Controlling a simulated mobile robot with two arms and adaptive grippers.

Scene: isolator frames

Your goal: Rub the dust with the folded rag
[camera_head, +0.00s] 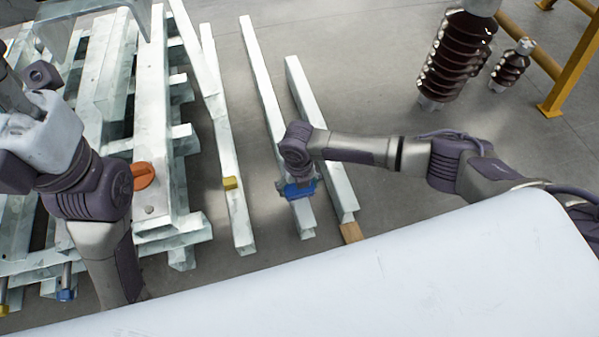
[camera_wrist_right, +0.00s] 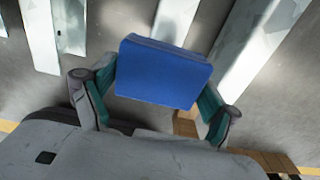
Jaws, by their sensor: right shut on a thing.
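The folded rag (camera_head: 300,189) is blue. In the right wrist view the rag (camera_wrist_right: 165,72) is a thick, flat rectangular pad. My right gripper (camera_head: 297,181) is shut on it, with one teal-padded finger at each side of the rag in the wrist view (camera_wrist_right: 160,92). In the head view, the rag is over the near part of a pale metal beam (camera_head: 262,80); I cannot tell whether it touches. I cannot make out the dust. My left gripper (camera_head: 35,125) is at the left edge, over stacked pale frames, its fingers unclear.
Another pale beam (camera_head: 318,120) lies just right, its near end on a wooden block (camera_head: 351,232). Brown ribbed insulators (camera_head: 455,55) stand at the back right near a yellow rail (camera_head: 575,70). Grey floor between is clear.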

